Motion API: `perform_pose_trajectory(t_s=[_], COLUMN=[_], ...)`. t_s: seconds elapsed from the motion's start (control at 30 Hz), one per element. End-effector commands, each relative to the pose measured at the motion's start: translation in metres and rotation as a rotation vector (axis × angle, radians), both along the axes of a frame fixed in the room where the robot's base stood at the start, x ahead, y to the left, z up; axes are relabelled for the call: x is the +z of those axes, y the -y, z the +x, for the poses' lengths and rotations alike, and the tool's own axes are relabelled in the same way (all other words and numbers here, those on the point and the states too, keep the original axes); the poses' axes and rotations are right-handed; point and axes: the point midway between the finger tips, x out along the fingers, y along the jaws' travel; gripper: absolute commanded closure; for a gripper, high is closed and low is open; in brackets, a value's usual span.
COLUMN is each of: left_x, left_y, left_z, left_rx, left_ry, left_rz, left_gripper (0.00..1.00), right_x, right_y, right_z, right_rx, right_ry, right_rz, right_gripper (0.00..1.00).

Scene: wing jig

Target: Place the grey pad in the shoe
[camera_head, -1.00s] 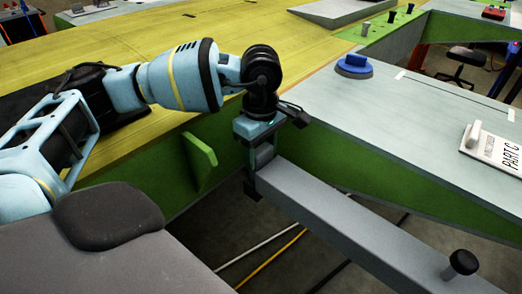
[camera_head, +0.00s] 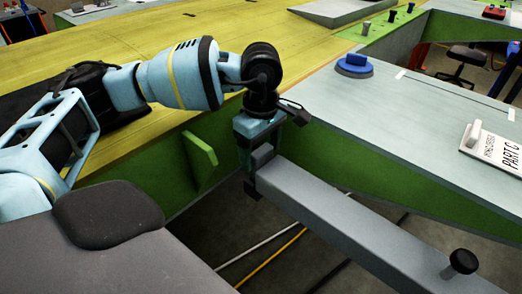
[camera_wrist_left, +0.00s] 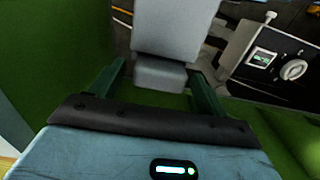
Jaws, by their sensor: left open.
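The grey pad (camera_head: 262,157) is a small block at the near end of a long grey beam (camera_head: 350,219). In the left wrist view the pad (camera_wrist_left: 160,74) sits between the two fingers of my left gripper (camera_wrist_left: 158,85), with gaps at its sides. My left gripper (camera_head: 256,142) is open, pointing down at the beam end. A small dark piece (camera_head: 252,189) shows below the beam end; I cannot tell whether it is the shoe. My right gripper is not in view.
A black knob (camera_head: 462,262) stands on the beam. A green upright tab (camera_head: 200,150) is left of my gripper. A blue knob (camera_head: 354,65) and a PART C plate (camera_head: 492,148) lie on the right-hand panel. Cables run across the floor below.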

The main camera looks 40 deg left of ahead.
Motion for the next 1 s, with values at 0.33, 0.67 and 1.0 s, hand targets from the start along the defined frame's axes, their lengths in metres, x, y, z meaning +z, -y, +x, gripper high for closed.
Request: perform_pose_trajectory(t_s=[0.33, 0.67, 1.0], left_x=[0.066, 0.111, 0.116], left_y=[0.001, 0.001, 0.000], left_z=[0.001, 0.001, 0.000], left_rx=[-0.002, -0.002, -0.002], left_ry=[0.004, 0.002, 0.000], left_rz=[-0.001, -0.001, 0.000], left_gripper=[0.24, 0.24, 0.24], right_x=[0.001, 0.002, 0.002], right_y=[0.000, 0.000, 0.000], right_z=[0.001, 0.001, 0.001], right_rx=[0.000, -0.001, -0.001], right_ry=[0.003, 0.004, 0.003], right_rz=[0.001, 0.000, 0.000], right_gripper=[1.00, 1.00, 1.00])
